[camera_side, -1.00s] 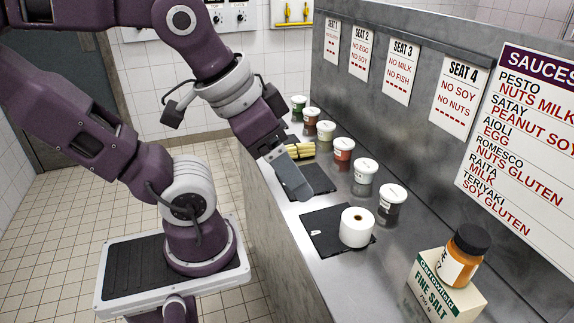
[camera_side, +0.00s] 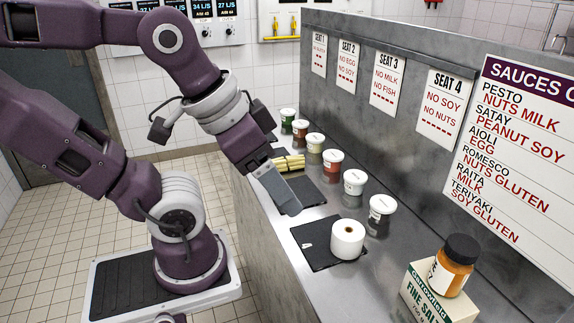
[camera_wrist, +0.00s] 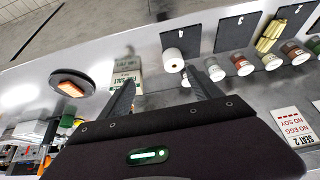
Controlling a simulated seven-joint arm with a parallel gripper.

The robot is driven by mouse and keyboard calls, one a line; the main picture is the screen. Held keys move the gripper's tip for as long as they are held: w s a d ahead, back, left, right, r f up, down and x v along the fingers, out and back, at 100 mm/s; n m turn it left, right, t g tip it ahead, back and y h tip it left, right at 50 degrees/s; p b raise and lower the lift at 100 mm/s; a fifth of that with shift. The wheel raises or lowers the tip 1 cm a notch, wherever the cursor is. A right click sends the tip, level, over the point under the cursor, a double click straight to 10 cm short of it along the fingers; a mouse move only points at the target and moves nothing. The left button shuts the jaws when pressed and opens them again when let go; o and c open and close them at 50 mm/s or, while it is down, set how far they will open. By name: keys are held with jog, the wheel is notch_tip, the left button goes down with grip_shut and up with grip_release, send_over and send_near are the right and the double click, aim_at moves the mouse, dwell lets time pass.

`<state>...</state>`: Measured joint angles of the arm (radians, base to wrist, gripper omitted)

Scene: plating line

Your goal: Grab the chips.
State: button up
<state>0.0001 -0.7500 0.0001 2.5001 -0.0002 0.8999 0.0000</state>
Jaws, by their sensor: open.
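The chips look like a stack of pale yellow sticks (camera_side: 290,162) at the far part of the counter, partly behind my gripper in the side view. They also show in the wrist view as a yellow stack (camera_wrist: 270,36) at the upper right, by a dark board. My gripper (camera_side: 285,200) hangs above the counter, in front of the chips in the side view. In the wrist view my gripper (camera_wrist: 160,76) has its two fingers apart, with nothing held between them. The chips are well to the right of the fingers there.
A white roll (camera_side: 347,239) stands on a near dark board (camera_side: 316,258). Several lidded sauce tubs, including a red-labelled one (camera_side: 333,161), line the counter's wall side. A dark round plate (camera_wrist: 88,80) holds an orange piece.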

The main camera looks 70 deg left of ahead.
dwell(0.5)
jog(key=w+a+n+g, duration=0.3)
jog(key=w+a+n, duration=1)
jog(key=w+n, duration=0.25)
jog(key=n+g, duration=0.3)
jog(key=n, duration=1.6)
send_over(282, 159)
notch_tip(282, 159, down, 14)
jog(key=shift+f, duration=0.25)
jog(key=shift+n, duration=0.35)
notch_tip(282, 159, down, 8)
jog(key=shift+w+r, duration=0.1)
jog(key=shift+r, duration=0.15)
jog(key=c, duration=1.5)
